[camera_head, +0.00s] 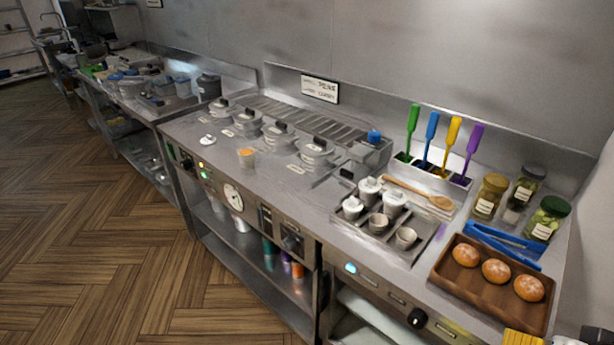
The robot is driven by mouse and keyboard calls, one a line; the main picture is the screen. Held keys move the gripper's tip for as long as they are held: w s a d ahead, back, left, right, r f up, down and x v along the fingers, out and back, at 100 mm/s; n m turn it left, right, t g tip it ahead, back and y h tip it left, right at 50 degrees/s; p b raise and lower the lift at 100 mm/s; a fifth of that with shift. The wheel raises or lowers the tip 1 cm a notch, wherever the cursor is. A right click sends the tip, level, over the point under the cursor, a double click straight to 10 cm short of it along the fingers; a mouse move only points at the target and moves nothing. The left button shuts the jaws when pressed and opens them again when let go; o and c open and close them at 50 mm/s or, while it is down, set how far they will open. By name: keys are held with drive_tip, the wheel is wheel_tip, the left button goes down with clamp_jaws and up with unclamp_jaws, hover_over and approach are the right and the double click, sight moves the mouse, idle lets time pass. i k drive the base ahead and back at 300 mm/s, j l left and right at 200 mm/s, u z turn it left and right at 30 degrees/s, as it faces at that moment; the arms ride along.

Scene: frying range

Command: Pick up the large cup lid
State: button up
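I cannot tell for sure which of these lids is the large cup lid.
Several round pots with black-handled lids (315,150) line the range. A wooden spoon (420,194) lies behind the tray. Blue tongs (500,247), glass jars (488,197) and a wooden tray of buns (455,285) crowd the right. The wooden floor (90,230) in front is clear.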

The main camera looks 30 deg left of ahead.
sight(209, 140)
drive_tip(key=u, duration=1.6)
